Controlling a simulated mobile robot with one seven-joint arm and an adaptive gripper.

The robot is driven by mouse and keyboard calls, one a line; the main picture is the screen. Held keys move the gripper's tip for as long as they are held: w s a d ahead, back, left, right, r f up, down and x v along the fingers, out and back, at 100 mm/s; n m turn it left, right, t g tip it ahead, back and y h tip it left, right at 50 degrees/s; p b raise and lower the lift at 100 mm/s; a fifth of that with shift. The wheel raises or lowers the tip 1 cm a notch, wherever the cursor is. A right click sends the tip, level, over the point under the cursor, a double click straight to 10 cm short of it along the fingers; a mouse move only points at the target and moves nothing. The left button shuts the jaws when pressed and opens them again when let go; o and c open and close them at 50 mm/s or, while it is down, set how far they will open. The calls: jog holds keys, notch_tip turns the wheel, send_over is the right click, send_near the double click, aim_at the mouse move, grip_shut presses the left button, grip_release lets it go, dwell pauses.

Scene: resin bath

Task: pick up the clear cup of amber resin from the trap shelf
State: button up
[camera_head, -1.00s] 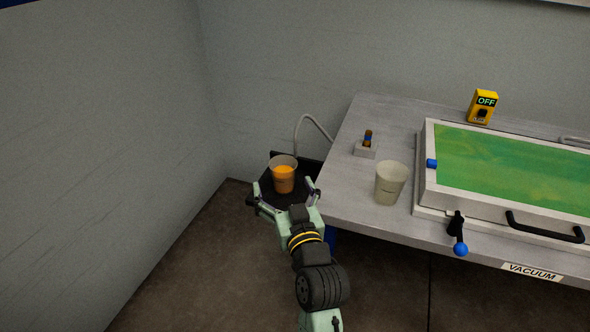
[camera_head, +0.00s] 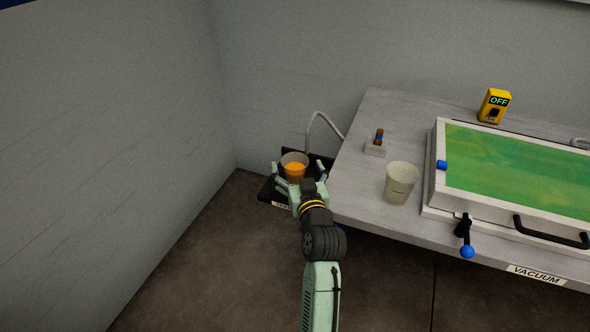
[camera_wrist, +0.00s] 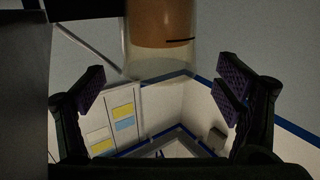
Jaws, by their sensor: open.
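The clear cup of amber resin (camera_head: 294,172) stands upright on the black trap shelf (camera_head: 268,192), left of the table. My gripper (camera_head: 298,168) is open at the cup's near side, one finger to its left and one to its right. In the wrist view the cup (camera_wrist: 160,25) appears upside down at the top centre, amber resin above and clear wall below. The open fingers (camera_wrist: 162,92) flank it with gaps on both sides, and they hold nothing. The cup's lower part is hidden by my gripper in the head view.
The grey table (camera_head: 350,195) has its left edge close beside my gripper. On it stand a pale empty-looking cup (camera_head: 400,184), a small holder with a brown bottle (camera_head: 376,146), a framed green bath (camera_head: 520,180) and a yellow OFF box (camera_head: 494,106). A grey hose (camera_head: 322,118) arches behind the shelf.

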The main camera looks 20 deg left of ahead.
jog(key=shift+w+a, duration=0.3)
jog(key=shift+w, duration=0.25)
jog(key=shift+c, duration=0.5)
jog(key=c, duration=1.1)
jog(key=shift+c, duration=0.2)
